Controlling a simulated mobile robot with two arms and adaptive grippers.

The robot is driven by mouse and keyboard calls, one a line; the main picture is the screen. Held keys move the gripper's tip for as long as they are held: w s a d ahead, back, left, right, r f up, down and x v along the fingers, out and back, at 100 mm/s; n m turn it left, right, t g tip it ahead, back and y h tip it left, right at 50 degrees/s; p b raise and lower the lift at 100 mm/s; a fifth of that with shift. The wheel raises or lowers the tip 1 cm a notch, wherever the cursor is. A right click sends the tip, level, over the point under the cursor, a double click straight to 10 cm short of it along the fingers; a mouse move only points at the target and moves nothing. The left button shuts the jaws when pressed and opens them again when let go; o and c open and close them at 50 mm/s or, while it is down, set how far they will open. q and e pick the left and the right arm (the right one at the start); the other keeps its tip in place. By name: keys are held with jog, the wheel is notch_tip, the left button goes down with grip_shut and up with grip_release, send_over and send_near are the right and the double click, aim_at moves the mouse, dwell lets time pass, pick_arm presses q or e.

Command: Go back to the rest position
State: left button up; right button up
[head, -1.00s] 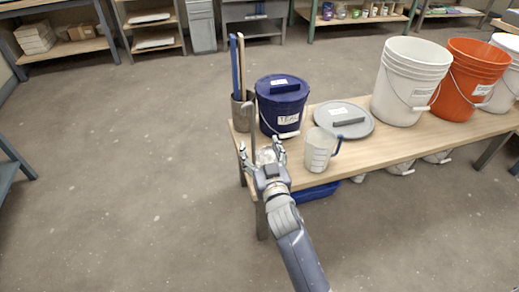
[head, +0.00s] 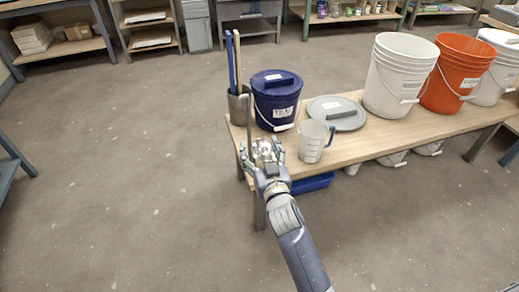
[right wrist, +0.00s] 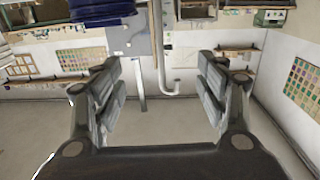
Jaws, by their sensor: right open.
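My right gripper (head: 262,150) is over the near left end of the wooden bench (head: 385,141) in the head view. In the right wrist view its two fingers (right wrist: 160,85) are spread wide with nothing between them. A thin grey upright handle (head: 249,125) stands just left of the gripper. A pale hooked rod (right wrist: 158,60) shows beyond the fingers in the right wrist view. A small pale item behind the fingers is partly hidden, and I cannot tell what it is. My left gripper is not in view.
A clear measuring jug (head: 312,142) stands close right of the gripper. Behind are a lidded blue bucket (head: 276,102), a metal holder with sticks (head: 238,106) and a grey lid (head: 337,113). White (head: 395,76) and orange (head: 455,74) buckets stand right. Open floor (head: 120,180) lies left.

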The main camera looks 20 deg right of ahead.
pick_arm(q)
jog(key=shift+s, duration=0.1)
pick_arm(e)
jog(key=shift+s, duration=0.1)
dwell(0.4)
